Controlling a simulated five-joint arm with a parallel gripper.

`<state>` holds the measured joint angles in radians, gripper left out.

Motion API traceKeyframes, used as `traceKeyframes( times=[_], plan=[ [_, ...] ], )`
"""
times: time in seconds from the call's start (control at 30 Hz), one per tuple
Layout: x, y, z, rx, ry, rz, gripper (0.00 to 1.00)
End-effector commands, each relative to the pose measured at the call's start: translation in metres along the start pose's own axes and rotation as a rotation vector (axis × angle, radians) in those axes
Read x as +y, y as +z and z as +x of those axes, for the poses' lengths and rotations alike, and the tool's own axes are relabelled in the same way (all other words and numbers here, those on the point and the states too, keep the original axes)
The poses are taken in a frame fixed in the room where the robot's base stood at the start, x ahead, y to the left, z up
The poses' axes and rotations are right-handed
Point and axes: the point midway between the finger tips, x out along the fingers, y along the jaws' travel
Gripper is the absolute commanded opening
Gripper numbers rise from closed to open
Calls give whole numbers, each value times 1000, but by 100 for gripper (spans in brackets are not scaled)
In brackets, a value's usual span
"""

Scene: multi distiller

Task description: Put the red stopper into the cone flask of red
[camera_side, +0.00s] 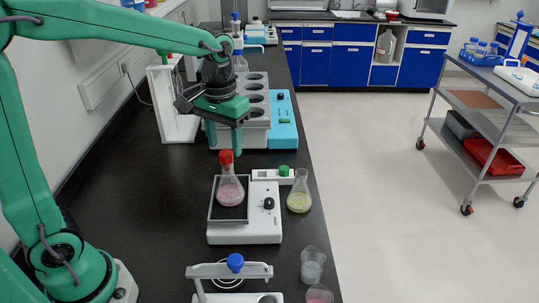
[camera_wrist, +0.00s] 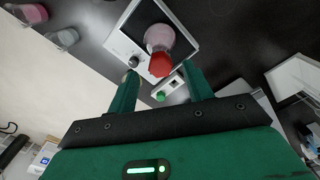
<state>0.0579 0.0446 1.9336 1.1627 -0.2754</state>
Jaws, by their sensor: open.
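The cone flask (camera_side: 230,190) with pink-red liquid stands upright on the plate of a white stirrer. The red stopper (camera_side: 226,158) sits at the top of its neck; how deep it goes in I cannot tell. My gripper (camera_side: 238,146) is open and empty, pointing down just above and behind the stopper. In the wrist view, the stopper (camera_wrist: 160,65) shows between the tips of my spread fingers (camera_wrist: 159,70), with the flask (camera_wrist: 160,38) beyond it. No contact between fingers and stopper is visible.
The white stirrer (camera_side: 246,228) has a black knob. A yellow-green flask (camera_side: 299,195) and a green stopper (camera_side: 284,170) on a white block are to its right. A blue-and-grey device with round wells (camera_side: 257,133) stands behind. Beakers (camera_side: 313,265) are near the front edge. The bench left of the stirrer is clear.

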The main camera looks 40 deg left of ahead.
Motion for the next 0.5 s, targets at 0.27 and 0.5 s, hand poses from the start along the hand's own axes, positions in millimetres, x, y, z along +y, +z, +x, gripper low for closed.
traceKeyframes(
  times=[0.27, 0.5],
  plan=[
    [0, 0, -38, 3, 1, 0, 51],
    [0, 0, -56, 0, 0, 0, 51]
  ],
)
